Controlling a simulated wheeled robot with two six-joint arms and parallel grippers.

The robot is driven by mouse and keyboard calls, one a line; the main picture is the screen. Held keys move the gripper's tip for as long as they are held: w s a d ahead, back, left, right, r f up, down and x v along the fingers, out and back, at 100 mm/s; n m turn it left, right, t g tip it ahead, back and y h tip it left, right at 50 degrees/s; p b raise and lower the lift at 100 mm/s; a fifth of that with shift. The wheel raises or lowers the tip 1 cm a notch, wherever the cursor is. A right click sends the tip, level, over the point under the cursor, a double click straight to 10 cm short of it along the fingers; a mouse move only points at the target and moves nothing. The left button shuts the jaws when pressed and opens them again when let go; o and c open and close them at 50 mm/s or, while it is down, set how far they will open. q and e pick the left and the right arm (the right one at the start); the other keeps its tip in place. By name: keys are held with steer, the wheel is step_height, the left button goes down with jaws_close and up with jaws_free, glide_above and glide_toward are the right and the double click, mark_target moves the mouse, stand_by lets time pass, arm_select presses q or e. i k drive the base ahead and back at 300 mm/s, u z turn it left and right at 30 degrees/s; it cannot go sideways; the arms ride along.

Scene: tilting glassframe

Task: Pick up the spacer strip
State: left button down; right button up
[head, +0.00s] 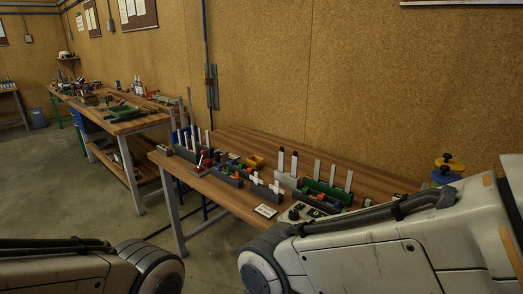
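Several pale upright strips stand in holders on the wooden workbench (300,150). One group of upright strips (333,174) rises from a green and grey holder (326,192) at the right part of the bench. More light strips (190,136) stand at the bench's left end. I cannot tell which of these, if any, is the spacer strip. My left arm enters at the bottom left and my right arm at the bottom right, both in front of the bench. Both grippers are outside the picture.
Small coloured bins (256,162) and a red-handled tool (204,159) sit on the bench. A white card (265,211) lies near its front edge. Yellow-topped and blue containers (447,172) stand at the right. Another cluttered bench (125,124) stands behind left. The bench's rear strip looks clear.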

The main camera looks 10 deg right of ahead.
mark_target(333, 168)
steer(key=z, duration=1.55)
steer(key=i, duration=0.4)
steer(key=u, duration=0.8)
